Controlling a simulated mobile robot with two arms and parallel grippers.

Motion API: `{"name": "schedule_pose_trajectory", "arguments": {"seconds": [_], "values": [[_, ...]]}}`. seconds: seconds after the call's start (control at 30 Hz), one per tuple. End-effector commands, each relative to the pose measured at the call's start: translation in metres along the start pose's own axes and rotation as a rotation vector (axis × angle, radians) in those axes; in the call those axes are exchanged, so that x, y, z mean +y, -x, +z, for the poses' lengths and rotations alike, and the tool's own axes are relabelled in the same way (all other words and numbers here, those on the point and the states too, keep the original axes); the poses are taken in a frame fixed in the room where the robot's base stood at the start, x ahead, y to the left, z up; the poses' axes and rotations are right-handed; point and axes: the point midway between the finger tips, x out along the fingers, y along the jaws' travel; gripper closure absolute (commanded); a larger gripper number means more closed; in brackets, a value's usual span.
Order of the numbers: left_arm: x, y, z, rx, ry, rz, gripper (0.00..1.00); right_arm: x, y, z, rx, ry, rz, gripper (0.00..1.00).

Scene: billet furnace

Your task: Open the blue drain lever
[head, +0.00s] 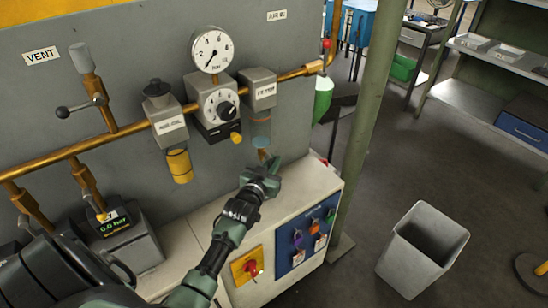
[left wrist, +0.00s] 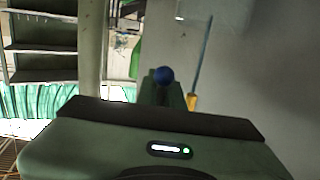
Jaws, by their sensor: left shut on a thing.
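The blue drain lever shows in the left wrist view as a round blue knob (left wrist: 163,75) at the green fingers of my left gripper (left wrist: 164,92). In the head view my left gripper (head: 268,166) is just below the clear-bowled unit (head: 261,132) on the brass pipe, over the white cabinet. It is shut on the blue knob. In the head view the gripper hides the lever, so its angle cannot be told. My right gripper is in neither view.
A round gauge (head: 211,49) stands above. A green post (head: 372,110) rises to the right. A grey bin (head: 422,250) stands on open floor.

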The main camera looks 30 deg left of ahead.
Motion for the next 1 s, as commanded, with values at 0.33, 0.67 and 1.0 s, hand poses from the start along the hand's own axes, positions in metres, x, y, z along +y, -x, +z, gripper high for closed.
{"name": "schedule_pose_trajectory", "arguments": {"seconds": [0.33, 0.67, 1.0], "values": [[-0.001, 0.000, 0.001, 0.002, -0.004, -0.001, 0.83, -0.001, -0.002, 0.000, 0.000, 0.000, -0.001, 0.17], [0.000, 0.015, 0.003, 0.000, -0.002, 0.000, 0.83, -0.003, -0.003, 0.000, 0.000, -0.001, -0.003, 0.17], [-0.001, 0.069, 0.002, 0.001, -0.002, -0.001, 0.83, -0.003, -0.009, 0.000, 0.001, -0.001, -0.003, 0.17]]}}
